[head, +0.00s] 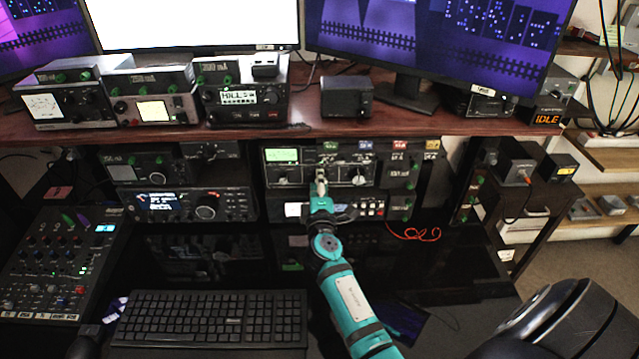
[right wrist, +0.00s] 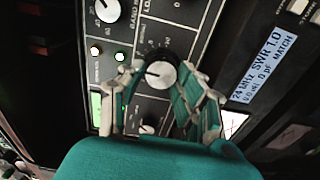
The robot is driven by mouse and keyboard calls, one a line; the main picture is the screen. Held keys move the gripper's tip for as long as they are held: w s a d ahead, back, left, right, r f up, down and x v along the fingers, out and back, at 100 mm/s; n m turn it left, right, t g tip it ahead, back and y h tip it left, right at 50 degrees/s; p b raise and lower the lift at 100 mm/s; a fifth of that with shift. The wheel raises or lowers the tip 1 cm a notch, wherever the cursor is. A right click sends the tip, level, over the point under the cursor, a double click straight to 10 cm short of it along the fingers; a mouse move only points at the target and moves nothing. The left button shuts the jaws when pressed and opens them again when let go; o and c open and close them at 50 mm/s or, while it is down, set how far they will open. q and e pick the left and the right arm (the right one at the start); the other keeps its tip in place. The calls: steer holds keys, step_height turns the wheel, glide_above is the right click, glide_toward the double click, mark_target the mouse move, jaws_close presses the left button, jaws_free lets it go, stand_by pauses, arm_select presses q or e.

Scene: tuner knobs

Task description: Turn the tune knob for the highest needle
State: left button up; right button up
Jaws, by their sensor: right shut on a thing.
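The tuner panel (head: 337,165) is the grey unit on the lower shelf in the head view, with a lit green display (head: 281,155) at its left. My right gripper (head: 320,184) reaches the panel's middle and hides the knob there. In the right wrist view, my right gripper (right wrist: 162,76) has its fingers shut around the sides of a pale-faced knob (right wrist: 160,74) with a dark pointer line. I cannot read this knob's label. The green display (right wrist: 96,109) shows at left. No needle can be made out on the display.
In the head view, a radio (head: 185,204) stands left of the tuner, and a keyboard (head: 210,318) lies in front.

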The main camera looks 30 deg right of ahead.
steer(key=n, duration=0.5)
steer(key=shift+p, duration=0.4)
steer(key=shift+d, duration=0.1)
steer(key=o, duration=1.1)
steer(key=shift+f, duration=0.1)
steer(key=shift+o, duration=0.2)
steer(key=v, duration=1.2)
stand_by(0.6)
